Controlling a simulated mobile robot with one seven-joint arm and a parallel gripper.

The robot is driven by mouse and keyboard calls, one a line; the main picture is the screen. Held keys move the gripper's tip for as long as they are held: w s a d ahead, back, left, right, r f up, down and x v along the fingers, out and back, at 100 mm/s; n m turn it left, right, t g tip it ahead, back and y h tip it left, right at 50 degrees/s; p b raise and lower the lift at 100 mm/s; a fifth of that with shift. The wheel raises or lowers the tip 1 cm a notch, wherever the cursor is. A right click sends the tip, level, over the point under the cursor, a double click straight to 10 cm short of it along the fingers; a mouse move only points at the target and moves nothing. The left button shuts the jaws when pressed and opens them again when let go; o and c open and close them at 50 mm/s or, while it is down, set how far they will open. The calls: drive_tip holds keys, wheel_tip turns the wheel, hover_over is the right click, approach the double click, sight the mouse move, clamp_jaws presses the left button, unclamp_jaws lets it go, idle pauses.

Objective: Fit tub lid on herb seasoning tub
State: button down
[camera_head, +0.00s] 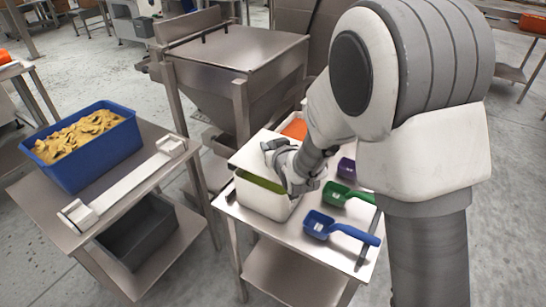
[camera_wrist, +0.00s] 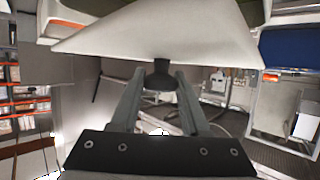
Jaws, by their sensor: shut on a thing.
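The herb seasoning tub (camera_head: 263,200) is a white, open tub with green contents, standing at the left end of a small steel table. The white tub lid (camera_head: 252,153) is above the tub's far part, and green contents show below its near edge. My gripper (camera_head: 281,157) is over the tub and partly hides both. In the wrist view, my gripper (camera_wrist: 160,85) is shut on the dark knob of the lid (camera_wrist: 150,32). The lid looks tilted and off the rim, though the exact gap cannot be told.
A tub with orange contents (camera_head: 295,129) stands just behind. Purple (camera_head: 346,168), green (camera_head: 345,194) and blue (camera_head: 333,227) scoops lie to the right. A steel hopper (camera_head: 240,75) is behind. A blue crate (camera_head: 95,160) stands on the left table (camera_head: 140,215).

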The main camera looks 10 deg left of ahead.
drive_tip(key=shift+f, duration=2)
drive_tip(key=shift+f+b, duration=0.1)
drive_tip(key=shift+b, duration=0.2)
drive_tip(key=shift+c, duration=2)
unclamp_jaws()
drive_tip(key=shift+s+d+r, duration=0.15)
drive_tip(key=shift+s+r, duration=0.05)
drive_tip(key=v, duration=1.1)
drive_tip(key=shift+s+r, duration=0.15)
drive_tip(key=shift+s, duration=0.05)
drive_tip(key=shift+d, duration=0.1)
